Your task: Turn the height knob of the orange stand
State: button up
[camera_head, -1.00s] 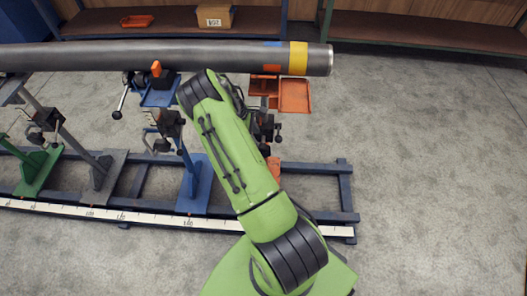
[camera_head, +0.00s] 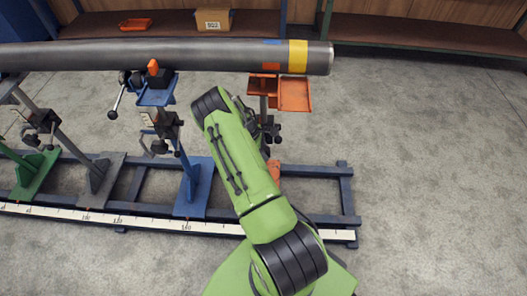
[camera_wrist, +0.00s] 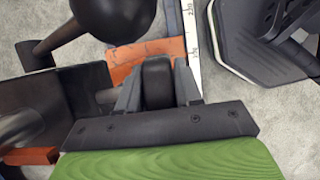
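The orange stand (camera_head: 295,96) is under the pipe's right end in the head view. Its post and clamp parts are partly hidden behind my green arm. In the wrist view its orange base (camera_wrist: 135,58) shows beyond my gripper. My gripper (camera_wrist: 158,90) has its two grey fingers on either side of a dark rounded piece, which looks like the height knob (camera_wrist: 158,80). The fingers appear to touch it on both sides. A black ball-ended lever (camera_wrist: 112,16) and a dark clamp block (camera_wrist: 82,90) are close on the left. My gripper is hidden in the head view.
The long steel pipe (camera_head: 180,57) with a yellow band lies across the stands. A blue stand (camera_head: 192,185) is left of my arm. A blue rail frame with a white scale (camera_head: 130,219) runs along the floor. Open floor (camera_head: 440,170) lies right.

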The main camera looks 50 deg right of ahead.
jog(key=shift+c, duration=1.2)
jog(key=shift+s+d+t+y, duration=0.1)
jog(key=shift+s+t+y, duration=0.05)
jog(key=shift+t+y, duration=0.55)
jog(key=shift+f+t+y, duration=0.1)
jog(key=shift+t+y, duration=0.2)
jog(key=shift+t, duration=0.3)
jog(key=o, duration=1)
jog(key=shift+c, duration=0.2)
jog(key=r+p, duration=0.1)
jog(key=r, duration=0.3)
jog(key=w+r+p, duration=0.1)
jog(key=r, duration=0.3)
jog(key=a+r+p, duration=0.1)
jog(key=r, duration=0.3)
jog(key=shift+w, duration=0.25)
